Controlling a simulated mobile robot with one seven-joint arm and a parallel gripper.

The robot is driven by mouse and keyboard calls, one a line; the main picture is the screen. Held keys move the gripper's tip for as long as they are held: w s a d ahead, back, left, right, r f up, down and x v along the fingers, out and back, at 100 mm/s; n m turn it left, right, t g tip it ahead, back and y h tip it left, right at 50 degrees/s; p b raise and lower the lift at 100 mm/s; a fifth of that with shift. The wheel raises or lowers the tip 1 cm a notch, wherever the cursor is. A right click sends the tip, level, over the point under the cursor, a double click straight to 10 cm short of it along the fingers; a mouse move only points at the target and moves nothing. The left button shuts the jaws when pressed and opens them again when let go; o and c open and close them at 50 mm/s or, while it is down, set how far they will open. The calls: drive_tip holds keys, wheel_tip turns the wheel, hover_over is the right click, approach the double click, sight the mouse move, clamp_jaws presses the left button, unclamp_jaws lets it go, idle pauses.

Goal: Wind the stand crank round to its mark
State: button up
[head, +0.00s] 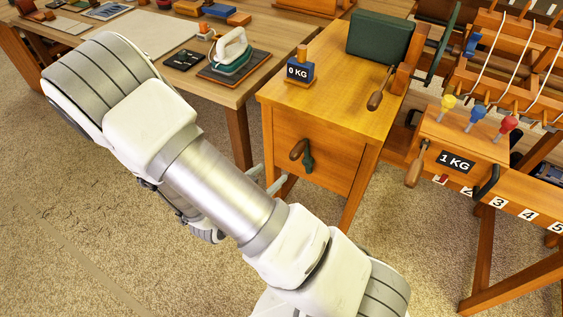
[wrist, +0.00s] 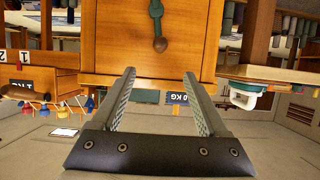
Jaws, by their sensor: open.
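The wooden stand (head: 330,205) has a crank (head: 308,163) on its front panel, with a dark green arm and a brown wooden knob (head: 299,148). The knob sits above and slightly left of the pivot in the head view. In the upside-down wrist view the crank (wrist: 156,12) hangs at top centre, its knob at its lower end. My gripper (wrist: 159,72) is open and empty, its two fingers apart and pointing at the panel, short of the knob. In the head view its fingertips (head: 270,178) show just left of the stand. I cannot make out the mark.
The 1 KG box (head: 462,140) with coloured pegs stands right. A table (head: 150,45) with an iron (head: 231,52) is left.

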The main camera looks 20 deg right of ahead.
sight(292, 156)
drive_tip(key=b+x, duration=0.3)
drive_tip(key=x, duration=0.4)
drive_tip(key=b+x, duration=0.3)
drive_tip(key=x, duration=0.4)
drive_tip(key=shift+w+d+f, duration=0.15)
drive_tip(key=shift+d+f, duration=0.1)
drive_tip(key=shift+f, duration=0.1)
drive_tip(key=shift+b+x, duration=0.5)
drive_tip(key=shift+x, duration=0.4)
drive_tip(key=shift+r, duration=0.1)
clamp_jaws()
drive_tip(key=s+d+f+b, duration=0.3)
drive_tip(key=s+d+b, duration=0.2)
drive_tip(key=s, duration=0.2)
drive_tip(key=shift+d+b, duration=0.3)
drive_tip(key=shift+o, duration=0.7)
unclamp_jaws()
drive_tip(key=shift+r, duration=0.1)
